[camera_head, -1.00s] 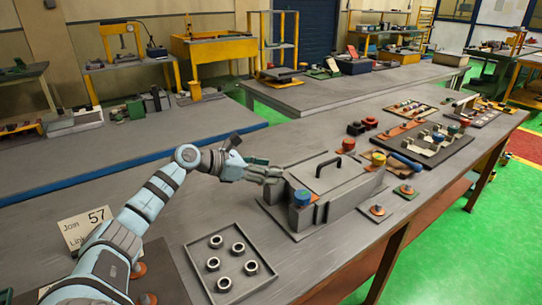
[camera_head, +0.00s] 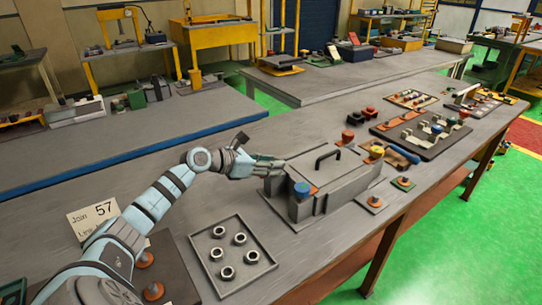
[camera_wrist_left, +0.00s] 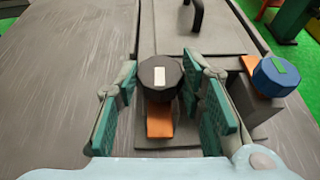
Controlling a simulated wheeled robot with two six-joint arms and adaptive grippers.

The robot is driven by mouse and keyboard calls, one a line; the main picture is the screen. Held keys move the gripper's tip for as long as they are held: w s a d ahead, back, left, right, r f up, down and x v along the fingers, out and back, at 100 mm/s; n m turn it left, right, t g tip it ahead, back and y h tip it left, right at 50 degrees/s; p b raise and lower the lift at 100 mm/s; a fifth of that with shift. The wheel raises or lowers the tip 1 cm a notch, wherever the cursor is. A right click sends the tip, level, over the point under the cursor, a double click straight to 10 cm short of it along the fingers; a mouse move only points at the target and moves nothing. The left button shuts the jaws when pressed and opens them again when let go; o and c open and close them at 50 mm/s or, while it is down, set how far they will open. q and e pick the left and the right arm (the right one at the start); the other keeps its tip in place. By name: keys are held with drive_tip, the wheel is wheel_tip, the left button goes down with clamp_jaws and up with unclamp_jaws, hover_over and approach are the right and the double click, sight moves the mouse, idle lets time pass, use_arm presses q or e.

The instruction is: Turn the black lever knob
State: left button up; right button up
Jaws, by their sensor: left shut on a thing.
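The black lever knob (camera_wrist_left: 160,78) shows in the left wrist view as a faceted cap with a white mark, above an orange lever piece (camera_wrist_left: 160,122). My left gripper (camera_wrist_left: 159,66) has its teal fingers on both sides of the knob and is shut on it. In the head view my left gripper (camera_head: 270,164) is at the left end of the grey box (camera_head: 330,187), and the knob is hidden there. My right gripper is not in view.
A blue knob (camera_head: 301,189) stands at the box's front corner and also shows in the left wrist view (camera_wrist_left: 278,75). A black handle (camera_head: 328,153) arches over the box. Yellow (camera_head: 376,151) and red (camera_head: 347,136) knobs stand beyond. A tray (camera_head: 204,262) holds several metal rings.

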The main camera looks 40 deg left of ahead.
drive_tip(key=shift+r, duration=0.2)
use_arm(q)
drive_tip(key=o, duration=1.1)
drive_tip(key=shift+o, duration=0.2)
drive_tip(key=shift+r, duration=0.15)
wheel_tip(320, 180, up, 10)
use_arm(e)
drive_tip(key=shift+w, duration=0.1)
